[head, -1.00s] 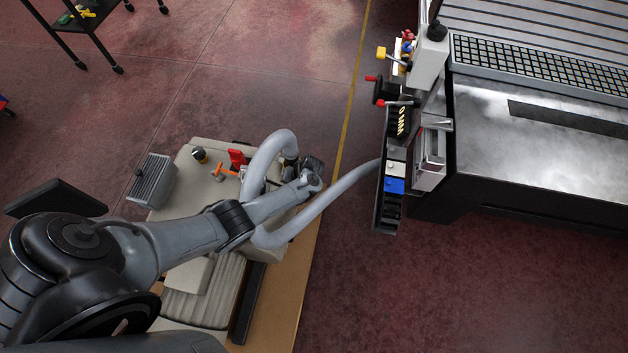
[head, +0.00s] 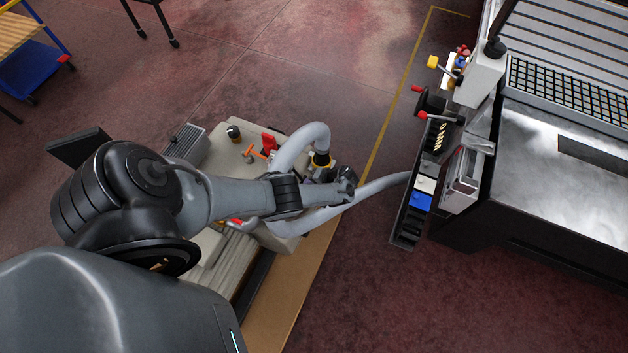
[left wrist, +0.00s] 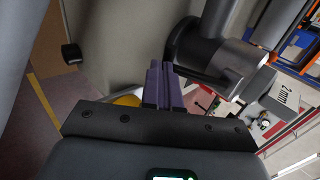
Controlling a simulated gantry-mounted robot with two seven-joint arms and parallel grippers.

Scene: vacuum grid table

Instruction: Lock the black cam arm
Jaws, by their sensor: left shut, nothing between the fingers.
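My left gripper (head: 345,183) is at the hose end of the beige machine in the head view, its fingers mostly hidden. In the left wrist view its purple fingers (left wrist: 161,70) are shut together with nothing between them. A dark cylindrical fitting (left wrist: 207,50) stands just right of the fingertips. A thin black arm (left wrist: 197,75) runs along its lower side, close to the fingers; this looks like the black cam arm. I cannot tell whether the fingers touch it, or whether it is locked. My right gripper is not in view.
The beige machine (head: 236,125) carries a red part (head: 268,142) and a grey hose (head: 385,184) to the grid table (head: 570,105). The table's side panel (head: 405,228) has levers with red and yellow knobs. Floor is clear below the panel.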

